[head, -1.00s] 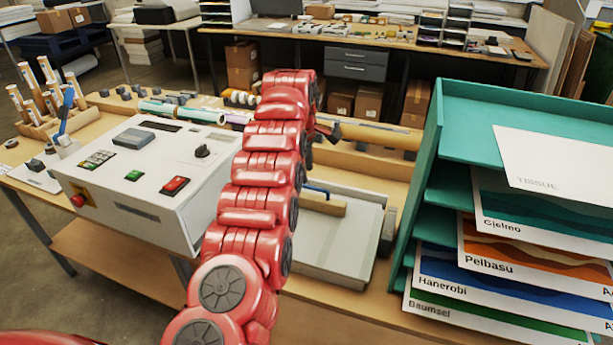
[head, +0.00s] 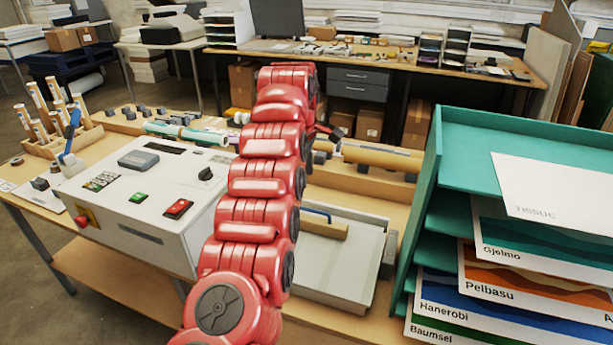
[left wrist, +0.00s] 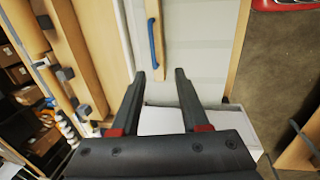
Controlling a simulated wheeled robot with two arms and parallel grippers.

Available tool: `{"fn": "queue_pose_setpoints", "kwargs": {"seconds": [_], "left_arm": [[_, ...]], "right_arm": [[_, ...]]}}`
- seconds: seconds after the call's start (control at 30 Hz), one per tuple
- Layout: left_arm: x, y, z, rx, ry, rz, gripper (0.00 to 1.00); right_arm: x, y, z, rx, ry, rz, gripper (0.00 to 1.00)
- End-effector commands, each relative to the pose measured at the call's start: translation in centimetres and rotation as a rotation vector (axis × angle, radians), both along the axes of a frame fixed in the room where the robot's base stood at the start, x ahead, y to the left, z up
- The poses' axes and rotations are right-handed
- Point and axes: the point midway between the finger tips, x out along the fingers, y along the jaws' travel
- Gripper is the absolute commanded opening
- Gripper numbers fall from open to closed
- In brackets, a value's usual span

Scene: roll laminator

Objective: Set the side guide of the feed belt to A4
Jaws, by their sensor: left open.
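The feed belt (head: 340,265) is a flat light-grey bed right of the white laminator (head: 150,205). The side guide (head: 328,229), a pale wooden bar with a blue handle (head: 316,212), lies across it; my left arm hides its left part. In the left wrist view the guide (left wrist: 158,62) and blue handle (left wrist: 152,42) show just beyond the fingertips. My left gripper (left wrist: 160,73) is open, its two dark fingers apart with nothing between them. In the head view it is mostly hidden behind my red arm. No A4 mark is readable. My right gripper is not in view.
A teal shelf rack (head: 435,200) with labelled sheets stands close right of the feed belt. Rolls (head: 380,158) lie along the back of the table. A stand with a blue lever (head: 70,135) and upright rolls are at left.

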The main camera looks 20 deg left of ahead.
Motion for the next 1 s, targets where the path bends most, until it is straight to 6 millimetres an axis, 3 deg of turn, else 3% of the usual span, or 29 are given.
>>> {"fn": "queue_pose_setpoints", "kwargs": {"seconds": [0.6, 1.0], "left_arm": [[-0.9, 0.0, 5.0, 0.001, -0.003, 0.000, 0.45], [-1.0, 0.0, 5.6, 0.001, -0.002, 0.000, 0.45]], "right_arm": [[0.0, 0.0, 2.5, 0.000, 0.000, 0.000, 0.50], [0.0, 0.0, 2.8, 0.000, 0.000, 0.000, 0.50]]}}
